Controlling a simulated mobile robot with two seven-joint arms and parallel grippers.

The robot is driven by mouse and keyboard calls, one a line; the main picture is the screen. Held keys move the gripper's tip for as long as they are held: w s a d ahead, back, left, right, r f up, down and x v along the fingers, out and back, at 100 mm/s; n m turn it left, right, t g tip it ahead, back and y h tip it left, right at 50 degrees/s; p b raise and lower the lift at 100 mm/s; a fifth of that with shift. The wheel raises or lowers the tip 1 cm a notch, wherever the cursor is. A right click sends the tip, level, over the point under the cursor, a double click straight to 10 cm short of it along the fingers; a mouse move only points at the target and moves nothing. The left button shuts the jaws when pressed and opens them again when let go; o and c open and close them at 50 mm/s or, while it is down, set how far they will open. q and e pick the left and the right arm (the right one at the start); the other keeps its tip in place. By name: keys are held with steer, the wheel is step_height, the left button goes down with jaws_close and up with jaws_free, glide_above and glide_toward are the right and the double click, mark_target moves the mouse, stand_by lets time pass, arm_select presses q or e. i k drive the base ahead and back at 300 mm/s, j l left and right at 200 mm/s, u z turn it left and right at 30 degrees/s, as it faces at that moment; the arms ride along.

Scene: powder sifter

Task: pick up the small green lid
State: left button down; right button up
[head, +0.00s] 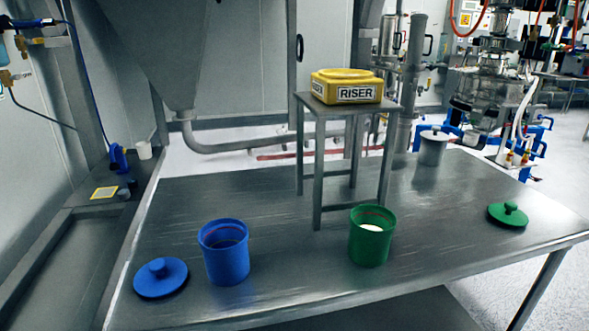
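The small green lid (507,215) lies flat on the right part of the metal table, with its round knob facing up. It is apart from the open green container (372,236), which stands upright near the table's middle with some white content showing inside. Nothing covers the lid. Neither of my grippers shows in the head view.
An open blue container (226,254) and a blue lid (161,278) are at the table's left front. A metal stand (345,112) bears a yellow riser (347,87). A grey lidded container (432,147) stands behind. The table (446,225) is clear between the green container and green lid.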

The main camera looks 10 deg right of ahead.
mark_target(508, 214)
steer(key=z, duration=1.55)
steer(key=i+l+z, duration=0.1)
steer(key=z, duration=0.15)
